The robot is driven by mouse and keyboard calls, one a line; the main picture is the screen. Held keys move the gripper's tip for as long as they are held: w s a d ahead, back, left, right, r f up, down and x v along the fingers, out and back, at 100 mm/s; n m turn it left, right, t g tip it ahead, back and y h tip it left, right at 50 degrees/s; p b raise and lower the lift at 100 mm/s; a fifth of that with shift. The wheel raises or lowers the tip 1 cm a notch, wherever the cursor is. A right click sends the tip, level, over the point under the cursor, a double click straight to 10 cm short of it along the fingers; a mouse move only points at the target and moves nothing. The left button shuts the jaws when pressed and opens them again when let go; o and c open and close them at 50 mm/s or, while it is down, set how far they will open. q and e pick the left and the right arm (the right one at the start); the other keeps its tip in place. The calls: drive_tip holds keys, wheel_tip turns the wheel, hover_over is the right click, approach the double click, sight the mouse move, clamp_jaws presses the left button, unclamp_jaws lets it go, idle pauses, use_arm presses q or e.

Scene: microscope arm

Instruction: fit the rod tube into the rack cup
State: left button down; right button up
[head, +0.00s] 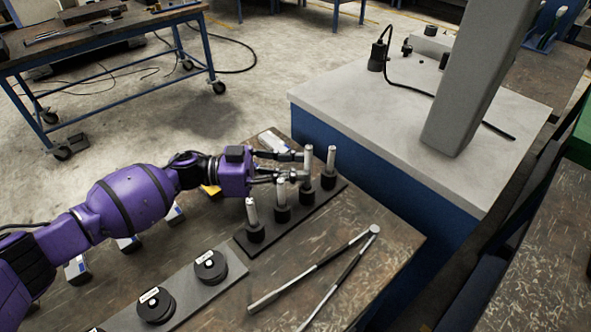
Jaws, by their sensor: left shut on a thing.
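The rack is a long dark plate (268,229) on the brown table, with a row of black cups. Pale metal rod tubes stand up from the cups. The nearest tube (252,211) leans slightly in its cup (255,233). Another tube (281,191) and the far-end tube (331,160) stand in their cups. My left gripper (303,166) reaches in from the left and is shut on the rod tube (308,157) above the third cup (306,193). A finger partly hides its lower end, so I cannot tell how deep it sits. My right gripper is out of view.
A grey plate with black round pieces (210,267) lies nearer. A long metal two-legged tool (315,270) lies right of the rack. Small labelled boxes sit under my left arm. A blue cabinet with a pale top (345,95) stands behind.

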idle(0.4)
use_arm(q)
drive_tip(key=shift+f, duration=0.5)
idle(0.9)
drive_tip(key=c, duration=1.7)
unclamp_jaws()
wheel_tip(320, 180, up, 10)
drive_tip(key=shift+r, duration=0.1)
